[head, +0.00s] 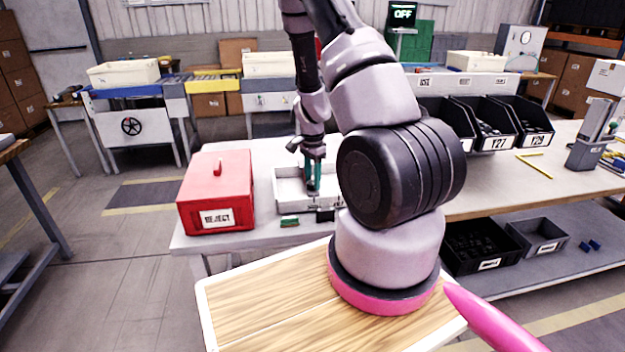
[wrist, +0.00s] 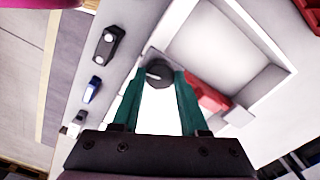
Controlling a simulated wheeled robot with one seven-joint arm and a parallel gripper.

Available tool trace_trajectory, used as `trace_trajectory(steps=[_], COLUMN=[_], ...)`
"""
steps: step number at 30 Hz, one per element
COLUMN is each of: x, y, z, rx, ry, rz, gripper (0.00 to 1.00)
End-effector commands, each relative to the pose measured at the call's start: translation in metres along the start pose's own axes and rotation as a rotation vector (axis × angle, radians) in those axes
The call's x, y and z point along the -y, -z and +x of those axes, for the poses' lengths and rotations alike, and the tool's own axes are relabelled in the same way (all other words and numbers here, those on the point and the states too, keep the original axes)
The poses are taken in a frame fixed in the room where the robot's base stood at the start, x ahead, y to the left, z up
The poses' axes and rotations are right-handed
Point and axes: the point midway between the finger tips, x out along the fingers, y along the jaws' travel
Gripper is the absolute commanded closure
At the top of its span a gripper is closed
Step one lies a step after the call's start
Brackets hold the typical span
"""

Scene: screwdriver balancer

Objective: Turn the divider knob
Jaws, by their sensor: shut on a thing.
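The dark round knob (wrist: 158,73) sits at the edge of the light grey tray in the wrist view. My gripper's green fingers (wrist: 160,80) stand on either side of it and are shut on it. In the head view my gripper (head: 313,190) points down over the grey tray (head: 289,208) on the white table. The knob is too small and covered to make out there. A red piece (wrist: 207,98) lies beside the right finger in the wrist view. How far the knob is turned cannot be told.
A red REJECT box (head: 215,190) stands left of the tray. Black bins (head: 487,125) stand at the right. My own arm hides the table's middle.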

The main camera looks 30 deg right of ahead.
Motion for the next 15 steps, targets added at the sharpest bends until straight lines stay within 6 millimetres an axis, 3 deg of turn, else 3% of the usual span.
trace_trajectory(steps=[15], x=[0.0004], y=[0.0003], z=[-0.0004], rx=[-0.001], ry=[0.001], rz=[0.145], gripper=[1.00])
